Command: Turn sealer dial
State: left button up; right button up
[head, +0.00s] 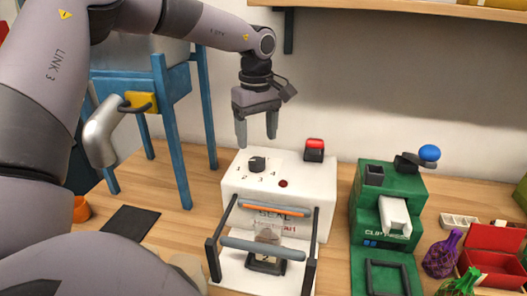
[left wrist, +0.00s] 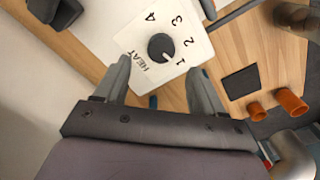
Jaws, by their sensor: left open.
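The white sealer (head: 300,200) stands on the wooden table with a black dial (head: 257,163) on its top panel, ringed by numbers 1 to 4. In the left wrist view the dial (left wrist: 160,47) sits beside the word HEAT, and its pale mark appears to point toward the 1. My left gripper (head: 256,140) points down above the dial, apart from it, with fingers spread and nothing between them. In the left wrist view the fingertips (left wrist: 160,66) lie either side of the dial panel's near end. My right gripper is not in view.
The sealer has a red switch (head: 314,143), a small red light (head: 283,183) and a front bar handle (head: 262,248). A green clip machine (head: 365,215) stands to its right. A blue-legged stand (head: 160,85) rises at the left; a dark mat (head: 125,222) lies nearby.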

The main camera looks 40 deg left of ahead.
aim_at(257, 161)
pick_arm(q)
notch_tip(257, 161, down, 6)
jog(key=shift+s+f+p, duration=0.1)
jog(key=shift+f+p, duration=0.05)
jog(key=shift+p, duration=0.2)
jog(key=c, duration=1.1)
jog(key=shift+o, duration=0.2)
